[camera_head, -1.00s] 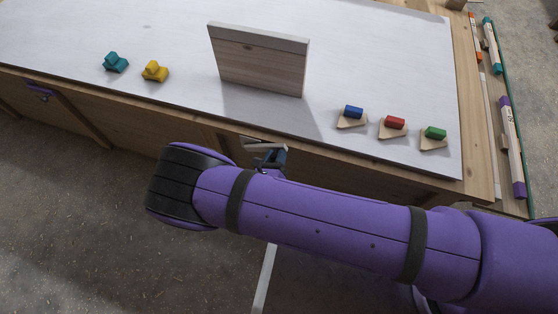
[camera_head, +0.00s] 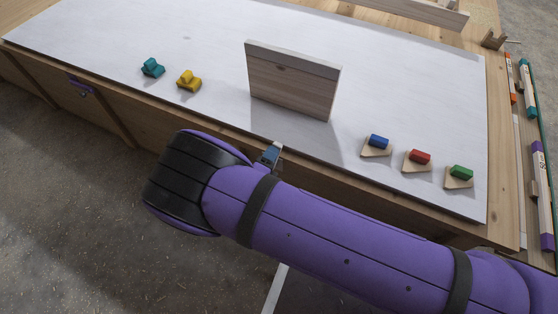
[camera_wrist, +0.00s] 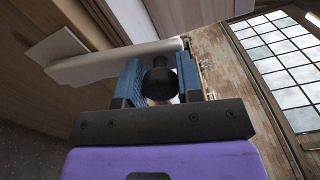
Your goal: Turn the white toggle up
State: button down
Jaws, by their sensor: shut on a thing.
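The white toggle (camera_wrist: 105,65) shows in the wrist view as a long pale lever running from a square pale plate on the wooden front at the left to the fingertips. My gripper (camera_wrist: 160,68) has blue fingers at the lever's right end and is shut on it. A dark round part sits between the fingers; I cannot tell what it belongs to. In the head view my gripper (camera_head: 271,155) is a small blue-grey piece at the bench's front edge, mostly hidden behind my purple arm. The toggle can hardly be made out there.
The white bench top (camera_head: 200,45) holds an upright wooden board (camera_head: 292,85), a teal block (camera_head: 152,68), a yellow block (camera_head: 189,81), and blue (camera_head: 378,142), red (camera_head: 420,157) and green (camera_head: 461,172) blocks on wooden bases. A purple fitting (camera_head: 81,86) is on the bench front.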

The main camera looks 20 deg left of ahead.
jog(key=shift+a+r+n, duration=0.1)
jog(key=shift+a+n, duration=1.1)
jog(key=shift+a, duration=0.15)
jog(key=c, duration=0.8)
grip_release()
jog(key=s, duration=1)
jog(key=shift+s+a, duration=0.35)
jog(key=shift+a, duration=0.1)
